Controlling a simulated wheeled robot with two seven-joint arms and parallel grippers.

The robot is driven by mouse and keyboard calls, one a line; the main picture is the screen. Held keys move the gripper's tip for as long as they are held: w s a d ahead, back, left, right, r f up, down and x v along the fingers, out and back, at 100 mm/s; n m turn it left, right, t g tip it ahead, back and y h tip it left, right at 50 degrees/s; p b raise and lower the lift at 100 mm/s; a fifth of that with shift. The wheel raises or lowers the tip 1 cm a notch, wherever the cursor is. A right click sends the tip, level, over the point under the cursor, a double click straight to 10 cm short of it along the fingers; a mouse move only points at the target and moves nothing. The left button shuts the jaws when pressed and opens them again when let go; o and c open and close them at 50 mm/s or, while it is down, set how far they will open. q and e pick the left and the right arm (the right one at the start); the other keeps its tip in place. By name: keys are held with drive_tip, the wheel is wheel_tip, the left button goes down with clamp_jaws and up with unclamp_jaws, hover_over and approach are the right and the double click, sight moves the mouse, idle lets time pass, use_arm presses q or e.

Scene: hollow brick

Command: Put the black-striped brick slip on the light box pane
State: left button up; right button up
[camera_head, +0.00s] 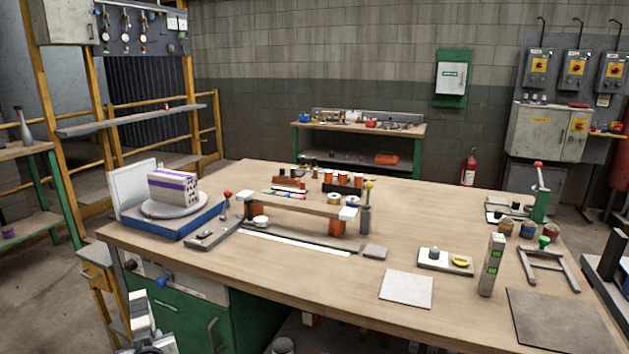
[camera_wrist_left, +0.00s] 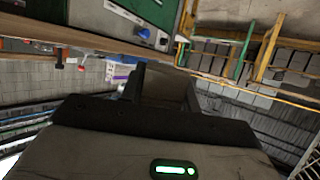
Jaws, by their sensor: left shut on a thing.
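My left gripper (camera_head: 143,318) is at the bottom left of the head view, low beside the bench's left front corner and apart from the bench top. In the left wrist view its body fills the bottom, and a grey-brown piece (camera_wrist_left: 168,86) shows at the jaws beside a dark part. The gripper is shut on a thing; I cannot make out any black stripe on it. An upright white pane (camera_head: 133,190) stands at the bench's left end, behind a blue base; I cannot tell whether it is the light box pane.
A purple-striped hollow brick (camera_head: 173,185) sits on a round turntable (camera_head: 176,209) on the blue base (camera_head: 190,226). A plank (camera_head: 300,204) on supports stands mid-bench. A pale square plate (camera_head: 406,289) lies at the front, near a tall grey block (camera_head: 491,265). Bare wood surrounds the plate.

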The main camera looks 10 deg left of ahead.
use_arm(q)
drive_tip(key=s+d+r+m+t+h, duration=0.1)
drive_tip(key=s+d+r, duration=0.3)
drive_tip(key=d, duration=0.4)
drive_tip(key=s+d+r+m+t+h, duration=0.1)
drive_tip(key=s+d+r+m+h, duration=0.3)
drive_tip(key=d, duration=0.4)
drive_tip(key=s+d+r+m+t+h, duration=0.1)
drive_tip(key=s+d+r+m+h, duration=0.1)
drive_tip(key=s+d+r, duration=0.4)
drive_tip(key=d+r+h, duration=0.1)
drive_tip(key=d, duration=0.2)
drive_tip(key=shift+s+r+m, duration=0.25)
drive_tip(key=shift+r+m, duration=0.15)
drive_tip(key=shift+d+h, duration=0.1)
drive_tip(key=shift+h, duration=0.2)
